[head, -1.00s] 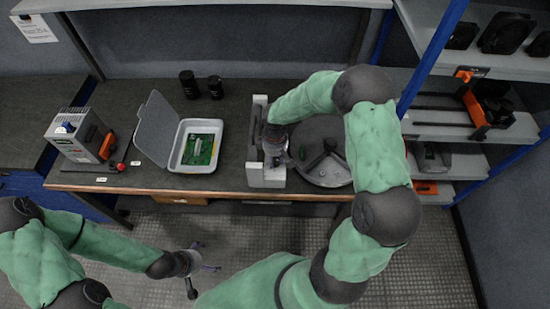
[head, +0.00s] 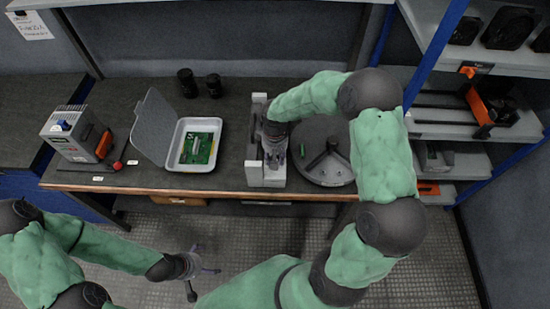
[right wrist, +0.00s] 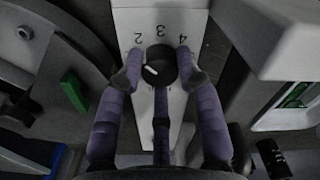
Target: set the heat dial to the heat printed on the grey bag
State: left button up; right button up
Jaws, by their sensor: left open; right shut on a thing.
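The heat dial is a round black knob (right wrist: 160,65) with a white mark, on a pale panel printed with 2, 3 and 4 in the right wrist view. My right gripper (right wrist: 158,72) is shut on the knob, with a purple finger on either side. In the head view my right gripper (head: 273,152) is over the pale grey device (head: 254,170) on the bench. My left gripper (head: 198,270) is open and empty, in front of the bench. I cannot make out a grey bag or its printing.
An open grey case (head: 199,193) holding a green board (head: 197,148) lies left of the device. A round grey plate (head: 330,178) is right of it. Two black cylinders (head: 187,83) stand behind. A box-shaped unit (head: 68,130) is at the left.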

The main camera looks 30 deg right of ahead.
jog(key=shift+m, duration=0.6)
jog(key=o, duration=1.2)
jog(key=shift+c, duration=0.2)
notch_tip(320, 180, up, 12)
